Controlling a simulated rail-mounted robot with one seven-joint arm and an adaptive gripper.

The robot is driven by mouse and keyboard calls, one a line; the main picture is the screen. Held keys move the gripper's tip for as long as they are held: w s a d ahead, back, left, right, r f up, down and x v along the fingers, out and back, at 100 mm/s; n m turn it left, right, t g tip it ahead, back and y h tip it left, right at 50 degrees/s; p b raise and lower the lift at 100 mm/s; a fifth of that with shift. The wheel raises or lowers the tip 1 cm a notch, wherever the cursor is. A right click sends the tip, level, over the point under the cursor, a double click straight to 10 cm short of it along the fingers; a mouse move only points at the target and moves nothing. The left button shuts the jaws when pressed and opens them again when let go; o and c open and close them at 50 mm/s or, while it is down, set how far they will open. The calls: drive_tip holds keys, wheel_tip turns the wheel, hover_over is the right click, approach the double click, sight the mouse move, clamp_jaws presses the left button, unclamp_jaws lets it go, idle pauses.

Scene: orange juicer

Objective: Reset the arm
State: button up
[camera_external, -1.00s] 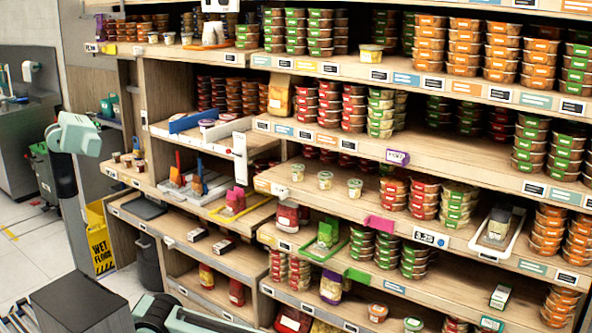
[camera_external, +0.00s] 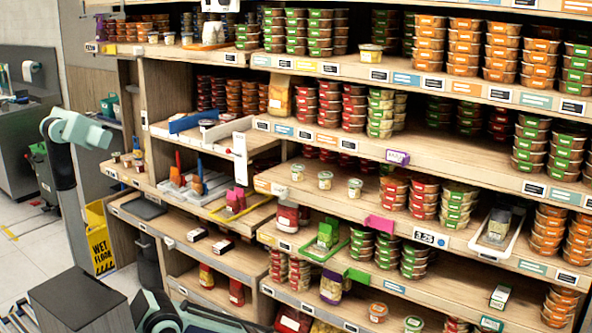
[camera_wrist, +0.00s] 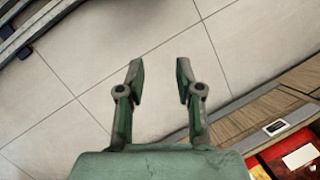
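My gripper (camera_wrist: 160,80) shows in the wrist view with its two green-grey fingers apart and nothing between them. It hangs over a pale tiled floor (camera_wrist: 60,105). A wooden shelf edge (camera_wrist: 245,118) with a price tag lies to its lower right, apart from the fingers. In the external view, parts of my arm show at the left side and along the bottom edge. I cannot make out the fingertips there.
Wooden shelves (camera_external: 330,70) hold stacked food tubs (camera_external: 432,45), trays and small packages. Red packages (camera_wrist: 290,160) lie at the wrist view's lower right corner. Open floor lies at left.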

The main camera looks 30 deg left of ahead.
drive_tip(key=s+a+n+g+h+p, duration=0.1)
drive_tip(key=s+a+n+g+h, duration=0.2)
drive_tip(key=s+a, duration=0.9)
drive_tip(key=shift+s+a+r+n+g, duration=0.2)
drive_tip(key=shift+s+r+n+g, duration=0.25)
drive_tip(key=shift+s+n, duration=1.2)
